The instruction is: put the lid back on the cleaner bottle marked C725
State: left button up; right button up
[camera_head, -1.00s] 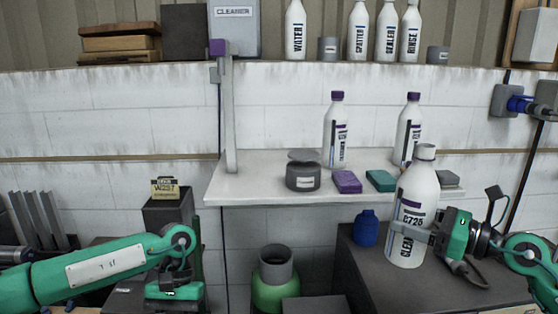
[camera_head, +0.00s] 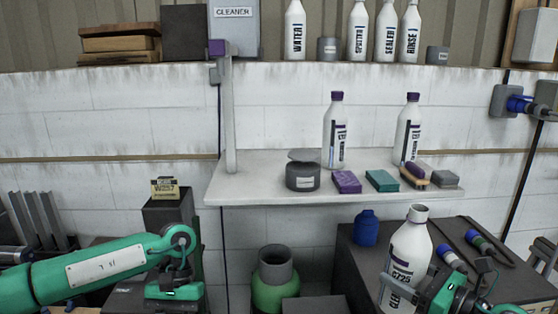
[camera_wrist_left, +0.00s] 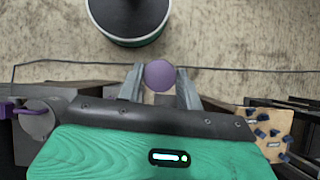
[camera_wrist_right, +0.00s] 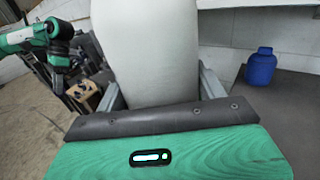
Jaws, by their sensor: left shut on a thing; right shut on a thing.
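The white cleaner bottle marked C725 (camera_head: 408,255) has an open top with no lid on it. It stands nearly upright, a little tilted, at the lower right of the head view. My right gripper (camera_head: 412,290) is shut on its body; the bottle also fills the middle of the right wrist view (camera_wrist_right: 146,50). My left gripper (camera_wrist_left: 160,85) is shut on a round purple lid (camera_wrist_left: 160,75) between its fingertips. In the head view my left gripper is low at the left, and the lid is not clearly visible there.
A white shelf (camera_head: 250,188) holds two purple-capped bottles (camera_head: 335,132), a grey tin (camera_head: 302,176), sponges and a brush. A blue bottle (camera_head: 366,227) stands on the dark cabinet (camera_head: 352,262). A green container (camera_head: 275,285) stands between my arms.

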jog(key=s+d+f+m+t+h, duration=0.2)
jog(key=s+f+m+h, duration=0.15)
jog(key=s+f, duration=0.35)
jog(key=s+d+f+m+t+h, duration=0.15)
jog(key=s+f+h, duration=0.25)
jog(key=f, duration=0.6)
jog(key=a+m+h, duration=0.2)
jog(key=a+h, duration=0.2)
jog(key=a, duration=0.4)
jog(key=shift+r+m+t, duration=0.25)
jog(key=shift+m+t, duration=0.1)
jog(key=shift+m, duration=0.05)
jog(key=shift+w, duration=0.1)
jog(key=w+a+n+g+y, duration=0.2)
jog(key=w+a+n+y, duration=0.1)
jog(key=a, duration=0.5)
jog(key=w+a+r+n+g+y, duration=0.1)
jog(key=w+a+n+g+y, duration=0.1)
jog(key=w+a+n+y, duration=0.2)
jog(key=shift+a+n+y, duration=0.5)
jog(key=shift+a+y, duration=1.35)
jog(key=shift+y, duration=0.4)
pick_arm(q)
jog(key=shift+r, duration=0.1)
